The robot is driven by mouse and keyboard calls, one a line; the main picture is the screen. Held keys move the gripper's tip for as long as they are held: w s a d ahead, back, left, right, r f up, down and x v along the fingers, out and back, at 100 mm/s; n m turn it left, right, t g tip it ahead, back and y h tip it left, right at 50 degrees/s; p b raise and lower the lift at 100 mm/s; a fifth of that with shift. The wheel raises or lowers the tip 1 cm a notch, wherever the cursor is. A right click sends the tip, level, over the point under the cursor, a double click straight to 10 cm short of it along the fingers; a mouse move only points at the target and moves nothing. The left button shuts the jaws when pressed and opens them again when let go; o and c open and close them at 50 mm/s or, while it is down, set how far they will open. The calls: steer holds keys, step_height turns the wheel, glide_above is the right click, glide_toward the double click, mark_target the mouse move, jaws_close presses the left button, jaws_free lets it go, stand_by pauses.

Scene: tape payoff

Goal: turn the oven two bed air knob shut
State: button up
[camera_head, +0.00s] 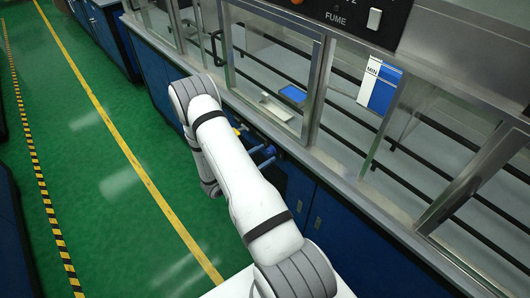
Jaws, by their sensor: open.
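No part labelled as oven two or bed air can be made out. A small blue knob or valve (268,150) sticks out from the blue cabinet front below the bench edge, just right of my arm. My white arm reaches from the bottom of the picture up to the bench front and bends down there. My gripper is hidden behind the arm.
A steel-framed fume enclosure (310,85) with glass sashes runs along the bench. A dark panel marked FUME (345,20) has a white switch (374,18). A blue and white MIN label (379,87) is behind the frame. Green floor (110,150) at left is clear, with yellow lines.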

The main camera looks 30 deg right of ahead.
steer(key=shift+d, duration=0.5)
steer(key=shift+c, duration=0.2)
steer(key=c, duration=0.9)
